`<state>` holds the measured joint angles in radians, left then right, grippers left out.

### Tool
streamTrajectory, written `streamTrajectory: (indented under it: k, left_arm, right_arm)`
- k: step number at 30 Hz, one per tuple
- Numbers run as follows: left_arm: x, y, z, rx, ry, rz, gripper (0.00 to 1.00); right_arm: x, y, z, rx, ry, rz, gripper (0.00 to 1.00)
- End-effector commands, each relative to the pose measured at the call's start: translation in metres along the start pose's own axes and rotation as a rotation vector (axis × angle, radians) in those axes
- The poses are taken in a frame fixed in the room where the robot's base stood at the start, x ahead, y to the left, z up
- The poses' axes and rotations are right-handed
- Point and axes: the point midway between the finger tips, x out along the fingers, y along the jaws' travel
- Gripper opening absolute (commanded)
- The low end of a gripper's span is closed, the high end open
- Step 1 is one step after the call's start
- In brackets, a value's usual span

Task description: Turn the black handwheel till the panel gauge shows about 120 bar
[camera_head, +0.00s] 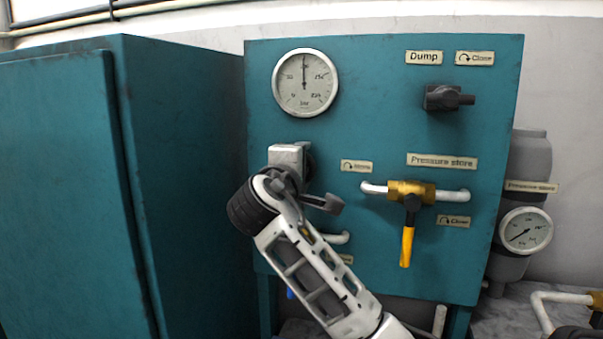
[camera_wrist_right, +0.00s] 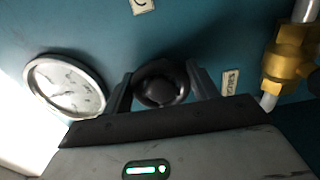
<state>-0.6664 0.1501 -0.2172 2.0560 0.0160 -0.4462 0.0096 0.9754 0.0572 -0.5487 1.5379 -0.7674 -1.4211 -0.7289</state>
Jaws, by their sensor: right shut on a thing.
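The panel gauge (camera_head: 305,82) is a round white dial on the teal panel. Its needle points almost straight up, near the 100 mark. The black handwheel (camera_wrist_right: 162,84) shows in the right wrist view as a dark round knob between my two fingers. My right gripper (camera_head: 303,162) is at the panel below the gauge, shut on the handwheel. In the head view the gripper and wrist hide most of the wheel. The gauge also shows at the left of the wrist view (camera_wrist_right: 66,86), tilted. My left gripper is not in view.
A brass valve (camera_head: 410,191) with a yellow-ended lever (camera_head: 407,247) hanging down sits right of my gripper. A black dump knob (camera_head: 447,98) is at the upper right. A smaller gauge (camera_head: 525,231) stands beside the panel. A teal cabinet (camera_head: 185,180) fills the left.

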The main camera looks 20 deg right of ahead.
Motion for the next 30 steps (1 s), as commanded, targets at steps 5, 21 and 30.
streamTrajectory:
  k: [5,21,30]
  left_arm:
    - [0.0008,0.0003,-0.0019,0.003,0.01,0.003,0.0]
    - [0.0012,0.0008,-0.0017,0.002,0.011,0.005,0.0]
    - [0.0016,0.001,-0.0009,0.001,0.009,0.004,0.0]
  right_arm:
    - [-0.0006,-0.0034,-0.0008,0.056,0.001,-0.005,0.36]
    - [-0.0005,-0.003,-0.0008,0.084,0.001,-0.005,0.36]
    - [-0.0003,-0.0019,-0.0006,0.084,0.001,-0.003,0.81]
